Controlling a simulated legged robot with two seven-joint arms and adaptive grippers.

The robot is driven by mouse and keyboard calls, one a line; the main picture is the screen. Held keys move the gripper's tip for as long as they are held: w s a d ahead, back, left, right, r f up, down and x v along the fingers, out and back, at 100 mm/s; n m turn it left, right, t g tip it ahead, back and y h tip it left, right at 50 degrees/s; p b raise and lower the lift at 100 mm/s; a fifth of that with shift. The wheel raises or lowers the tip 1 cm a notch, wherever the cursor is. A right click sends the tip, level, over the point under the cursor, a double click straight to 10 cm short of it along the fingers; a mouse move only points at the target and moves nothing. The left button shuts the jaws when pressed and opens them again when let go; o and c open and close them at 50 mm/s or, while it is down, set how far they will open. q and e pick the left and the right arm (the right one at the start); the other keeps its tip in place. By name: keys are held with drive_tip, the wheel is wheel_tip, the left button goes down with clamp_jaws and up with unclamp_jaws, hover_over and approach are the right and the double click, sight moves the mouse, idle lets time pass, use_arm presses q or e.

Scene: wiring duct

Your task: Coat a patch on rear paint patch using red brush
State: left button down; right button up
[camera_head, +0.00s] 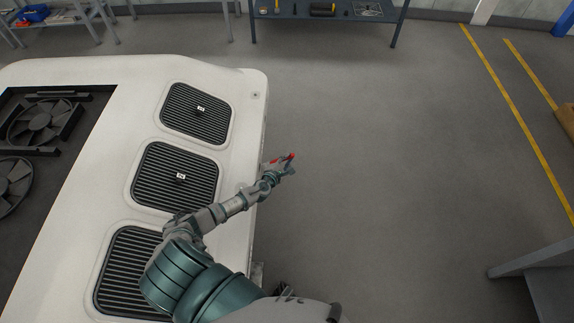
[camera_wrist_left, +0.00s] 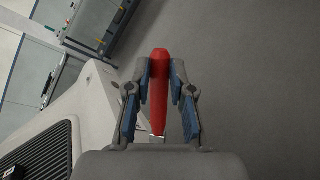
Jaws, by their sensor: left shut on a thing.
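My left gripper (camera_head: 278,167) reaches in from the lower part of the head view and is just past the right edge of the white housing (camera_head: 240,105), over the floor. It is shut on the red brush (camera_head: 291,156), of which only small red bits show there. In the left wrist view the red brush (camera_wrist_left: 158,95) stands lengthwise between the two blue-grey fingers of the gripper (camera_wrist_left: 160,68). Its bristles cannot be made out. I cannot pick out the rear paint patch in either view. My right gripper is not in view.
The white housing has dark slatted vents (camera_head: 177,177) on top and a recess with black fans (camera_head: 38,122) at the left. A blue-grey workbench (camera_head: 330,14) with tools stands at the back. A grey structure (camera_head: 545,272) is at the lower right. The floor between is clear.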

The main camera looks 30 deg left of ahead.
use_arm(q)
drive_tip(key=w+a, duration=0.1)
drive_tip(key=w+a+b, duration=0.1)
drive_tip(key=w, duration=0.1)
drive_tip(key=shift+w+a, duration=0.2)
drive_tip(key=shift+w, duration=0.1)
idle(0.3)
drive_tip(key=w+d, duration=0.3)
drive_tip(key=d, duration=0.2)
drive_tip(key=shift+p, duration=0.35)
drive_tip(key=shift+w+d, duration=0.1)
